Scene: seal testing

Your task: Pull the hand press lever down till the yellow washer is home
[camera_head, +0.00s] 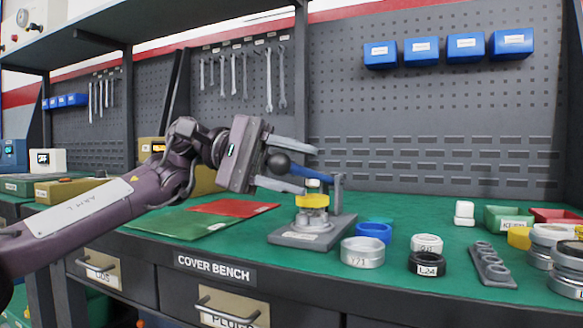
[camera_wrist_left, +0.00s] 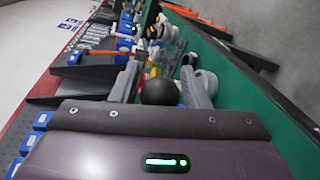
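The hand press (camera_head: 290,238) stands on the green bench, with a grey base and an upright post at its right. Its blue lever (camera_head: 312,172) slants slightly up to the left and ends in a black ball knob (camera_head: 278,164). The yellow washer (camera_head: 312,201) sits around the upper part of the metal piece under the ram. My left gripper (camera_head: 309,170) is open, one finger above and one below the knob, with gaps showing. The knob also shows between the fingers in the left wrist view (camera_wrist_left: 159,92). My right gripper is out of view.
A silver ring (camera_head: 362,252), a blue ring (camera_head: 374,232), a black ring (camera_head: 427,264) and a white ring stand right of the press. A grey holder (camera_head: 492,266) and stacked metal rings are farther right. Red and green mats (camera_head: 185,224) lie left. A pegboard stands behind.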

